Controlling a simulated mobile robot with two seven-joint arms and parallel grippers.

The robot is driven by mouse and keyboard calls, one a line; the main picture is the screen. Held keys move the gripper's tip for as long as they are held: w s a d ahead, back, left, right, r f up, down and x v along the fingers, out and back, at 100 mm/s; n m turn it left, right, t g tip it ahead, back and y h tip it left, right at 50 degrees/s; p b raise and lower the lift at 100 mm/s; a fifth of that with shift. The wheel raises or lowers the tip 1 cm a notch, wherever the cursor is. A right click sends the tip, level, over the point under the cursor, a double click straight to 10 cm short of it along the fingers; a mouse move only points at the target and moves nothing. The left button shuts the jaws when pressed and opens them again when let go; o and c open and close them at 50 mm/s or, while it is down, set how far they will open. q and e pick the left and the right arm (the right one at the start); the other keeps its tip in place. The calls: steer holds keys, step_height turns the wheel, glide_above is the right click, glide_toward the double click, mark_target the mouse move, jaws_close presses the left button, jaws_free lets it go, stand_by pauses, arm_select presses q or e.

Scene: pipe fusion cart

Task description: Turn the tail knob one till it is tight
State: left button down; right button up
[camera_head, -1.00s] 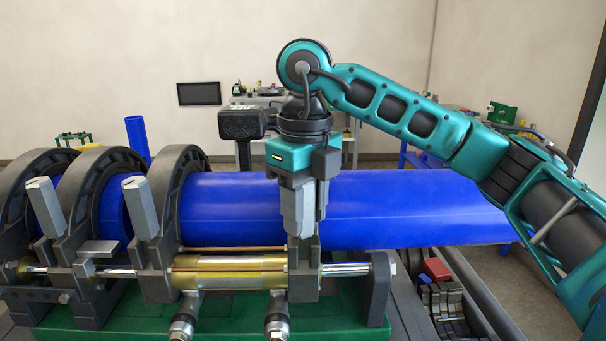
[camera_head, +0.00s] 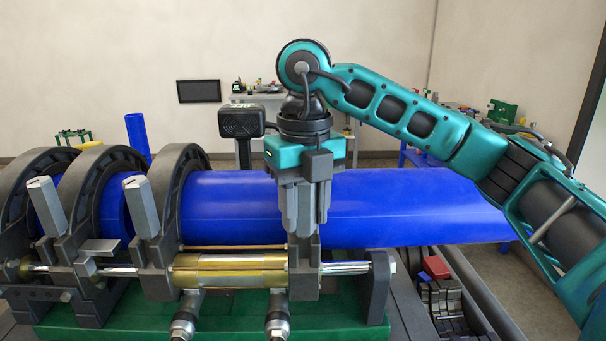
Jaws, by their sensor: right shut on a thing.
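My right gripper (camera_head: 304,226) points straight down in front of the blue pipe (camera_head: 410,205), at the right end of the clamp row. Its jaws are shut on a grey upright knob, which I take to be tail knob one. The fingers hide most of that knob, so how tight it sits cannot be told. A dark clamp block (camera_head: 303,272) stands directly below the fingers. Two similar grey knobs, the middle one (camera_head: 140,206) and the left one (camera_head: 46,206), stand free beside the dark clamp rings. My left gripper is not in view.
A brass cylinder (camera_head: 228,272) and steel rod run below the knobs over the green base (camera_head: 330,330). Hose fittings (camera_head: 277,318) stick up in front. A red block (camera_head: 436,268) lies to the right. A stand with items is at the back.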

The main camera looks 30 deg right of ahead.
steer(key=shift+d+f+m, duration=0.1)
steer(key=shift+f+m, duration=0.1)
steer(key=shift+m, duration=0.8)
steer(key=shift+m+p, duration=0.3)
steer(key=shift+m, duration=1.2)
